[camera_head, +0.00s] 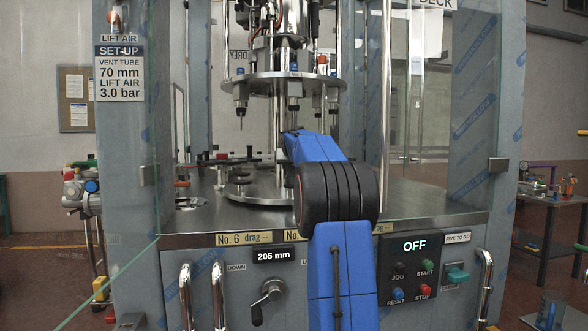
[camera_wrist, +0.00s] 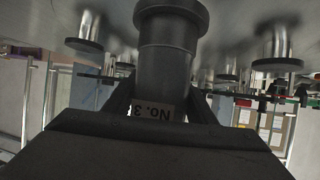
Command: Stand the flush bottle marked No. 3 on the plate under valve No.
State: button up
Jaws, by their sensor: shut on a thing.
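The flush bottle (camera_wrist: 165,65) is a dark grey cylinder with a wide flange, filling the middle of the wrist view. Its label "No. 3" (camera_wrist: 152,112) reads upside down there. My gripper (camera_wrist: 160,100) is shut on it, one finger on each side. In the head view my blue arm hides the gripper and bottle. Valves (camera_head: 240,92) hang from a round carrier over the steel deck. I cannot tell whether the bottle touches a plate, or which plate is under which valve.
The steel deck (camera_head: 420,203) has a front label "No. 6 drag" (camera_head: 243,239); a second label is partly hidden by my arm. The control panel (camera_head: 415,268) shows OFF. A crank handle (camera_head: 268,300) and guard posts (camera_head: 386,100) stand close by. Clear panels flank the opening.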

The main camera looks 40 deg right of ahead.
jog(key=shift+f, duration=0.2)
dwell(0.6)
jog(key=o, duration=1.7)
jog(key=v, duration=1.7)
jog(key=shift+s, duration=0.2)
jog(key=shift+a, duration=0.15)
